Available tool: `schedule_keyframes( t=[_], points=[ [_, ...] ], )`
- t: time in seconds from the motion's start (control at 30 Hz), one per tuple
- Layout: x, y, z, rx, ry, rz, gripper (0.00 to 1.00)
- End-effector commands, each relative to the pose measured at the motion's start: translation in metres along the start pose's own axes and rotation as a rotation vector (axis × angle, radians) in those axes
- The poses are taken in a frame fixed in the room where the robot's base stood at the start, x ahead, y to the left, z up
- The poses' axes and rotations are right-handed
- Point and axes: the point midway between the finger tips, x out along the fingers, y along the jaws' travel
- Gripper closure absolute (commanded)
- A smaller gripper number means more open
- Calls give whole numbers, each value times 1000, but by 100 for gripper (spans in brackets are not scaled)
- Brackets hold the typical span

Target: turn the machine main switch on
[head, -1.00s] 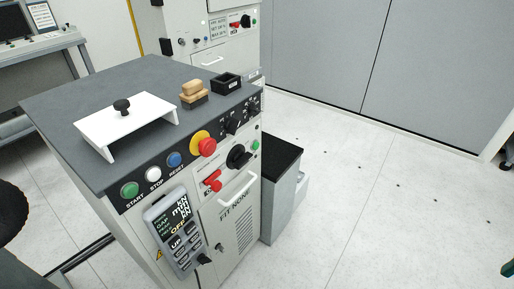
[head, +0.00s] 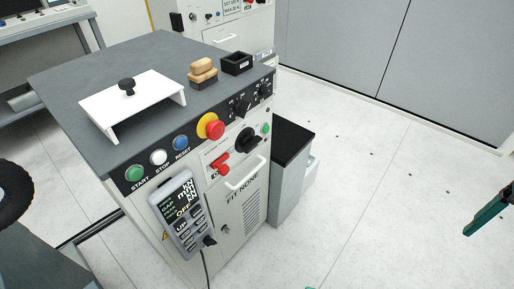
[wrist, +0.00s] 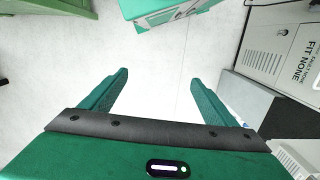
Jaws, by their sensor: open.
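The grey machine cabinet (head: 235,215) stands left of centre in the head view, with its controls along the front. On its front panel are a red lever-like switch (head: 220,165) and a large black rotary knob (head: 247,140). The labels by them are too small to read, so I cannot tell which is the main switch, or its setting. My gripper (wrist: 160,76) is open and empty over bare floor in the wrist view. There the cabinet front (wrist: 293,48) is at the upper right, apart from the fingers; the red switch is out of that view.
A red emergency button (head: 211,126) and a hanging pendant (head: 180,213) flank the switches. A door handle (head: 246,174) sticks out below. A low block with a black top (head: 290,142) stands right of the cabinet.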

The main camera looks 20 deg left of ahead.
Motion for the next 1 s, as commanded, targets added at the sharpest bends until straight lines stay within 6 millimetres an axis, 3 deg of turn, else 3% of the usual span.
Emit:
schedule_keyframes(
  t=[0.2,0.47,0.7,1.0],
  points=[
    [47,-53,-27,-92,-86,-47,19],
    [109,-126,-34,-170,-205,-165,19],
    [160,-198,-17,-197,-339,-320,19],
    [203,-288,25,-153,-538,-557,19]
  ],
)
